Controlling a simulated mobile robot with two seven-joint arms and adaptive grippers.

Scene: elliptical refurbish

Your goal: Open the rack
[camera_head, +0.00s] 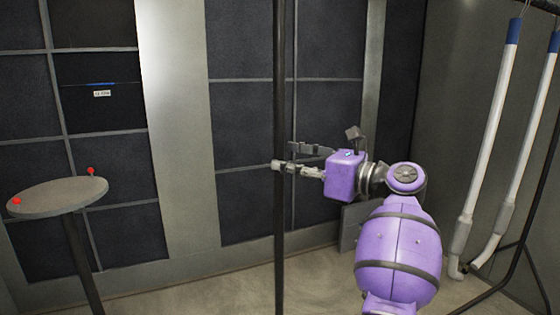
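A thin dark vertical pole (280,225) runs from the top to the bottom of the picture; I take it as part of the rack but cannot be sure. The fingers are apart, so the gripper looks open; whether either touches the pole cannot be told.
A small round table (60,197) with two red knobs stands at the left. A dark panelled wall (245,110) is behind the pole. Two white tubes with blue tops (490,130) hang at the right beside a dark frame. Bare floor (225,295) shows at the bottom.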

